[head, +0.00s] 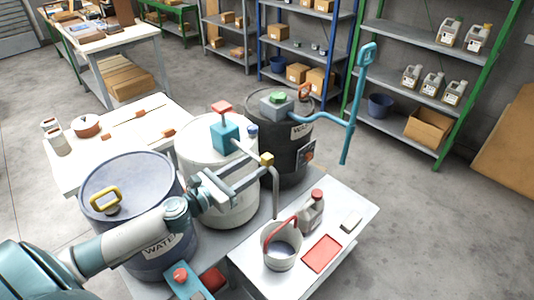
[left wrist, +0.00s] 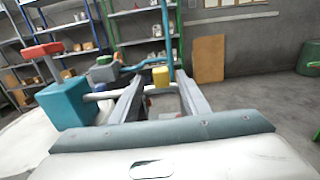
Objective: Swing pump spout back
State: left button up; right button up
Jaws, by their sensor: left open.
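The pump has a teal body (head: 225,134) with a red handle (head: 221,107) on top of the white drum (head: 210,160). Its pale spout (head: 276,190) runs right past a yellow block (head: 267,159) and bends down above the white bucket (head: 281,246). My left gripper (head: 261,171) is open beside the spout, close to the yellow block. In the left wrist view the yellow block (left wrist: 160,76) shows between the fingertips, and the teal body (left wrist: 65,103) stands left of the fingers. Whether the fingers touch the spout cannot be told. My right gripper is not in view.
A blue drum (head: 125,190) and a black drum (head: 290,160) flank the white drum. The black drum carries a blue pump pipe (head: 355,105). A grey jug (head: 312,210) and a red tray (head: 322,253) stand near the bucket. Shelves line the back; the right floor is clear.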

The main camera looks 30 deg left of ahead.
aim_at(263, 159)
pick_arm(q)
jog(key=p+x, duration=0.2)
jog(key=x, duration=0.3)
jog(key=shift+w+d+r, duration=0.1)
jog(key=shift+w+r, duration=0.05)
jog(key=shift+w, duration=0.1)
jog(key=shift+w+d, duration=0.25)
jog(key=shift+w, duration=0.35)
grip_shut()
